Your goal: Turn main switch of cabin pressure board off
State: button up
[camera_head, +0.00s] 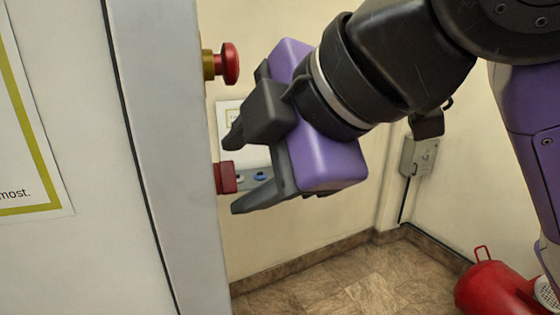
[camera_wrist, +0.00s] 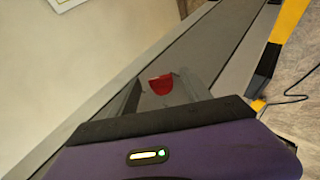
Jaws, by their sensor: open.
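A dark red block-shaped switch (camera_head: 227,177) sticks out from the edge of the grey panel in the head view. It also shows in the wrist view as a red part (camera_wrist: 162,84) between my fingers. My gripper (camera_head: 236,174) is open. Its two fingers point left, one above and one below the height of the red switch. I cannot tell whether either finger touches it. No lettering on the switch can be read, and the board's face is turned away from the head view.
A red mushroom-shaped button (camera_head: 229,64) sticks out from the same panel edge above my gripper. A small plate with a blue knob (camera_head: 260,176) shows behind my fingers. Open floor (camera_head: 330,275) lies below my gripper.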

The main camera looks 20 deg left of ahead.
jog(key=shift+w+a+f, duration=0.15)
jog(key=shift+a+f, duration=0.15)
grip_shut()
jog(key=shift+f, duration=0.1)
